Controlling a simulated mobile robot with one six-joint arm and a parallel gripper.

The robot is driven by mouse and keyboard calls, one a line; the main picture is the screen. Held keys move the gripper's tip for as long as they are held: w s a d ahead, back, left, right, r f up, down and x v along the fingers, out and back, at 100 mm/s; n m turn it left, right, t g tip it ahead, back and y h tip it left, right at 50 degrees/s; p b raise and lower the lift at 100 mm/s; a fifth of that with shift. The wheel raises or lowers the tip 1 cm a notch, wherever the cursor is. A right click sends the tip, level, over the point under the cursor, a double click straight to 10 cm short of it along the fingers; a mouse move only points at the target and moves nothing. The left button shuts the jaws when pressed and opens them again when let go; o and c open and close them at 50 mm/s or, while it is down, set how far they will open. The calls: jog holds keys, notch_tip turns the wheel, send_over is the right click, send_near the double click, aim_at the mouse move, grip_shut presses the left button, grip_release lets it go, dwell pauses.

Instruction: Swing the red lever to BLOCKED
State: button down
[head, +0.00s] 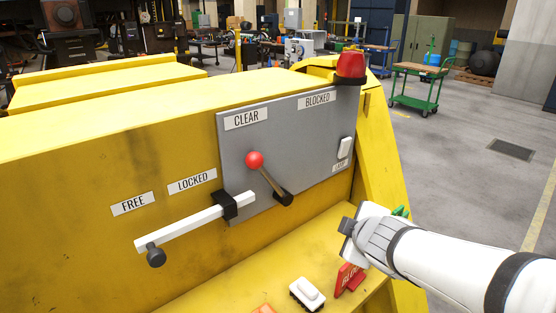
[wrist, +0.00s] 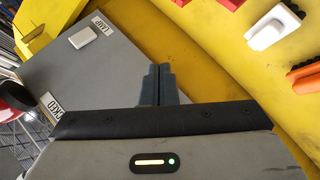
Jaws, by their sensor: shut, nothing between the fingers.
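The red lever has a red ball knob (head: 254,159) on a dark arm that runs down right to a black pivot (head: 283,198) on the grey panel (head: 230,160). The lever leans up and left, towards the CLEAR label (head: 246,119). The BLOCKED label (head: 317,100) is at the panel's upper right; part of it shows in the wrist view (wrist: 49,108). My gripper (head: 346,227) is shut and empty, to the right of and below the lever, apart from it. Its closed fingers (wrist: 158,84) show in the wrist view, where the lever does not show.
A white sliding bar (head: 190,222) sits left of the lever below FREE and LOCKED labels. A red beacon (head: 350,66) stands at the panel's upper right corner, above a white lamp switch (head: 345,148).

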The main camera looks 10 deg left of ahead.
jog(key=s+a+r+n+y, duration=0.1)
jog(key=a+r+n+y, duration=0.1)
jog(key=a+n+y, duration=0.2)
jog(key=s+a+r+n+y, duration=0.1)
jog(key=a+r+n+y, duration=0.2)
jog(key=a+n, duration=0.5)
jog(key=a+r+n+g+y, duration=0.1)
jog(key=a+r+n+y, duration=0.1)
jog(key=a+n+y, duration=0.3)
jog(key=shift+s+a+r+n+p, duration=0.25)
jog(key=shift+s+a+n+p, duration=0.15)
jog(key=shift+a+n, duration=0.15)
jog(key=shift+d, duration=0.1)
jog(key=p+x, duration=0.1)
jog(key=x, duration=0.4)
jog(key=p+x, duration=0.1)
jog(key=x, duration=0.4)
jog(key=shift+r, duration=0.2)
jog(key=w+d+p, duration=0.1)
jog(key=w+d+r+p, duration=0.1)
jog(key=shift+d+r, duration=0.15)
jog(key=shift+d, duration=0.15)
jog(key=shift+w+d+p, duration=0.15)
jog(key=shift+p, duration=0.15)
